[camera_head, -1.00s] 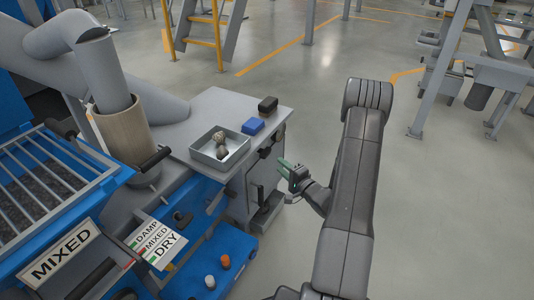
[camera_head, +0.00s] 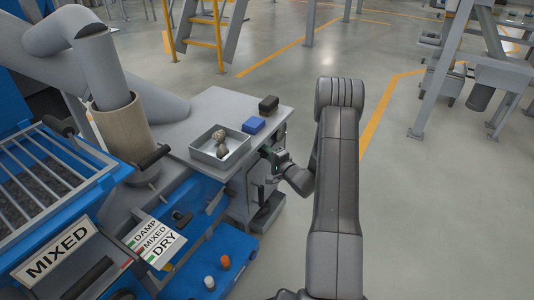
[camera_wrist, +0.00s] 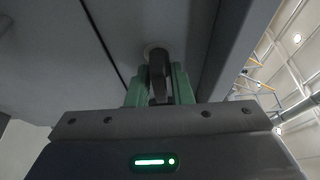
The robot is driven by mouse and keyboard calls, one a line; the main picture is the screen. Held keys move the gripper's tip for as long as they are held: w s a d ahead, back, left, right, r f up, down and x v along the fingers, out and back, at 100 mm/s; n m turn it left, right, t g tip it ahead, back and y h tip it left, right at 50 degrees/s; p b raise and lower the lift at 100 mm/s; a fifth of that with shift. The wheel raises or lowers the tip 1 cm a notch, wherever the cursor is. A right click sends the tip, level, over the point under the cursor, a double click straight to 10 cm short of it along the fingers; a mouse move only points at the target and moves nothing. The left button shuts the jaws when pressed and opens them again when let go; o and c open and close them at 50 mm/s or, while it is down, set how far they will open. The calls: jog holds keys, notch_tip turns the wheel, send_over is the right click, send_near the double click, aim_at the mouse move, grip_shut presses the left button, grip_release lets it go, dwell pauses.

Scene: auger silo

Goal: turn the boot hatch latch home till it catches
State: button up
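The boot hatch latch (camera_wrist: 158,72) is a dark handle on a round pale boss, set on a grey panel in the wrist view. The green fingers of my gripper (camera_wrist: 159,88) stand on either side of it, very close. I cannot tell whether they press on it or leave a thin gap. In the head view my gripper (camera_head: 269,154) is at the right side face of the grey cabinet (camera_head: 237,185), below its top edge, and hides the latch there.
A metal tray (camera_head: 205,153) with stone-like lumps, a blue block (camera_head: 253,125) and a dark block (camera_head: 268,104) sit on the cabinet top. A blue ledge (camera_head: 237,262) with a white and an orange knob is below.

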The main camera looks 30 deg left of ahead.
grip_shut()
jog(key=m+g+h, duration=0.1)
jog(key=m, duration=0.2)
jog(key=shift+m, duration=0.4)
jog(key=m+g+h+p, duration=0.1)
jog(key=m, duration=0.2)
jog(key=shift+r+g+p, duration=0.1)
jog(key=shift+g+p, duration=0.2)
jog(key=shift+p, duration=0.05)
jog(key=m+g+p, duration=0.2)
jog(key=m+p, duration=0.1)
jog(key=shift+m+h+p, duration=0.3)
jog(key=shift+m+g+p, duration=1.15)
jog(key=shift+m+g, duration=0.05)
jog(key=shift+m, duration=0.3)
